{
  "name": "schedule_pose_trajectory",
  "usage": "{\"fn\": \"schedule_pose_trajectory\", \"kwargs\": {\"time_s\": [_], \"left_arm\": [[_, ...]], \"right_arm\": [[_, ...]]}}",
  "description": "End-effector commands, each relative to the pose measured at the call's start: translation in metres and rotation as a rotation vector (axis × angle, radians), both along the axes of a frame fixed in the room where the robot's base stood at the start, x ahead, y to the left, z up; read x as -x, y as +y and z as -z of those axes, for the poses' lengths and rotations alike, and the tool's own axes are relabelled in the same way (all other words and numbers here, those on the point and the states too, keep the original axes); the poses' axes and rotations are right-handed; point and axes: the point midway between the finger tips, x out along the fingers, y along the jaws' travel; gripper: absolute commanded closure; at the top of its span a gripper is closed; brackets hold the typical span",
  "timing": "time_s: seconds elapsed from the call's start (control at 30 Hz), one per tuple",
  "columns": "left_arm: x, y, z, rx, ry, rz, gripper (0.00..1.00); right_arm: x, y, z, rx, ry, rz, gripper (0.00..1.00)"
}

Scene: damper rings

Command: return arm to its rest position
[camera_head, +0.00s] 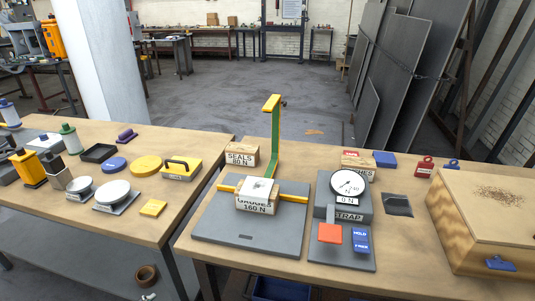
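A green upright arm with a yellow top (273,130) stands behind the grey plate fixture (245,238) on the right table. A yellow bar (292,198) runs across the fixture at the white box marked 160 N (257,197). To its right, a round dial gauge (348,186) with a 0 N readout stands on a grey base, with a red pad (330,233) and a blue plate marked HOLD and FREE (361,240) in front. Neither of my grippers is in view.
A box marked SEALS 80 N (241,154) sits behind the fixture. A large wooden box (497,210) fills the right end. The left table (75,220) holds weights, scales, a yellow disc (146,165) and a yellow-handled block (181,168). A narrow gap separates the tables.

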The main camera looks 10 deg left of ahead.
Motion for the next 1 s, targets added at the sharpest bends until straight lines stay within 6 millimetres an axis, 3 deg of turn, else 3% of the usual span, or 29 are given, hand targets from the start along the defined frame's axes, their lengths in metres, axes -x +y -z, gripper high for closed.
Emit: {"fn": "schedule_pose_trajectory", "kwargs": {"time_s": [0.27,0.5,0.7,1.0], "left_arm": [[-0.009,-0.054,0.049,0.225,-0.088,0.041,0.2],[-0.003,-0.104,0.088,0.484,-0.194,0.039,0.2],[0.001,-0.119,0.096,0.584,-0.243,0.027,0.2],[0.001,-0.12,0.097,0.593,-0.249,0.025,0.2]], "right_arm": [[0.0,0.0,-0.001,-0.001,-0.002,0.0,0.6],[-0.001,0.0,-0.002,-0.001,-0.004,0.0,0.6],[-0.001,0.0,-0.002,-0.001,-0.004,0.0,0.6],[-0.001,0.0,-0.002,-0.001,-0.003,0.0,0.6]]}}
